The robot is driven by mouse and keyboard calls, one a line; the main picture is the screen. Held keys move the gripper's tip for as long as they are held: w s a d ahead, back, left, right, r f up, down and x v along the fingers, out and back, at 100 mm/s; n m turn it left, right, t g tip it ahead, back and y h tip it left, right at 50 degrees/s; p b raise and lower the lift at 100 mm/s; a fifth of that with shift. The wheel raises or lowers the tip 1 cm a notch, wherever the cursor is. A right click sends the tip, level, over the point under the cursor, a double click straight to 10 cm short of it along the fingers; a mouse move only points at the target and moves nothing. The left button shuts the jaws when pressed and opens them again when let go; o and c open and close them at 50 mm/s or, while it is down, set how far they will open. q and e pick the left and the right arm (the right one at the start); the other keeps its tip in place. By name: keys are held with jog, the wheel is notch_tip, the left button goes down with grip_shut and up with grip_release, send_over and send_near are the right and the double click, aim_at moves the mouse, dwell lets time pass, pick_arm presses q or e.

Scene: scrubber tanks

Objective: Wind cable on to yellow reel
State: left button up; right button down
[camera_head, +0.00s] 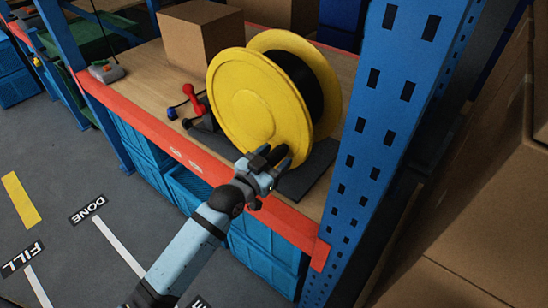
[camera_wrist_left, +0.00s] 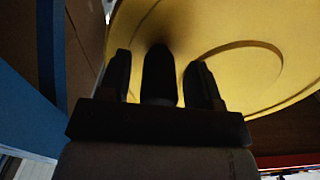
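The yellow reel (camera_head: 245,100) stands upright on a dark base plate (camera_head: 310,170) on the wooden shelf. Black cable (camera_head: 303,78) shows between its two yellow discs. A dark crank handle (camera_head: 277,154) sticks out low on the near disc. My left gripper (camera_head: 264,165) is at this handle. In the left wrist view the handle (camera_wrist_left: 160,78) stands between the two fingers of my left gripper (camera_wrist_left: 160,85), with narrow gaps on both sides, so the fingers are open around it. The yellow disc (camera_wrist_left: 240,60) fills the background there. My right gripper is not in view.
A blue rack post (camera_head: 365,150) rises close to the right of the reel. A red shelf edge (camera_head: 190,150) runs in front. A red and blue item (camera_head: 193,100) lies left of the reel, and a cardboard box (camera_head: 200,38) stands behind. Brown boxes (camera_head: 480,220) fill the right.

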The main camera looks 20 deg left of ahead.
pick_arm(q)
grip_shut()
jog(key=shift+f, duration=0.15)
